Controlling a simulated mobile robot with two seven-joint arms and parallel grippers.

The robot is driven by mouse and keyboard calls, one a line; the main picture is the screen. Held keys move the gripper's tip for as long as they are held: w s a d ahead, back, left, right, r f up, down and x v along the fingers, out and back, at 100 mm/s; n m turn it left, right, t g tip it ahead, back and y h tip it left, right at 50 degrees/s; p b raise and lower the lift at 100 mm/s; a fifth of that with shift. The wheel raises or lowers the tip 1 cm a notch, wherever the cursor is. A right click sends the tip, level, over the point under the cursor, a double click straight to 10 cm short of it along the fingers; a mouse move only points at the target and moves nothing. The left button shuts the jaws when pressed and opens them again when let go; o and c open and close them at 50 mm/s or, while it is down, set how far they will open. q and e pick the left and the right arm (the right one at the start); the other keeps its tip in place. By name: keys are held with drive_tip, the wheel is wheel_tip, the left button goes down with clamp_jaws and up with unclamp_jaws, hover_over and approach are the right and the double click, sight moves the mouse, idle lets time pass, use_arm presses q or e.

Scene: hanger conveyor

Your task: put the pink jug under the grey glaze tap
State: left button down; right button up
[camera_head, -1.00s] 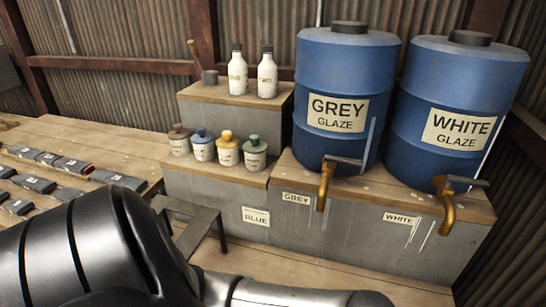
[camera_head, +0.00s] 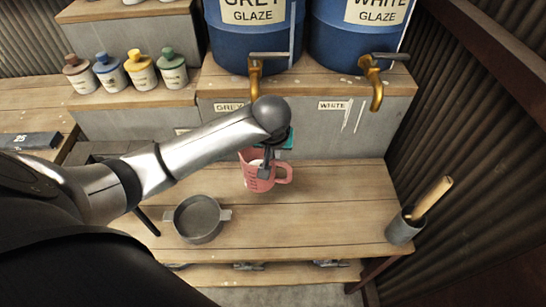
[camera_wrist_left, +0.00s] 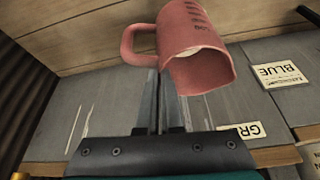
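The pink jug (camera_head: 251,178) is upright in the head view, at the back of the near table, its handle to the right. It also shows in the left wrist view (camera_wrist_left: 192,32). My left gripper (camera_head: 265,172) reaches down onto it. In the wrist view its fingers (camera_wrist_left: 159,82) are close together at the jug's rim beside the handle, and look shut on it. Whether the jug's base touches the table is unclear. The grey glaze tap (camera_head: 255,78) hangs above and behind the jug, below the blue grey-glaze barrel (camera_head: 250,42). My right gripper is not in view.
The white glaze tap (camera_head: 375,85) hangs to the right. A grey pan (camera_head: 198,218) sits front left, and a grey pot (camera_head: 404,229) with a wooden-handled tool stands at the right. The table (camera_head: 320,218) between them is clear. Small capped bottles (camera_head: 141,73) stand back left.

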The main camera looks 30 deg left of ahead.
use_arm(q)
drive_tip(key=w+a+b+x, duration=0.1)
drive_tip(key=b+x, duration=0.1)
drive_tip(key=x, duration=0.6)
drive_tip(key=shift+r, duration=0.25)
drive_tip(key=shift+f, duration=0.15)
drive_tip(key=c, duration=1.1)
unclamp_jaws()
drive_tip(key=shift+s, duration=0.1)
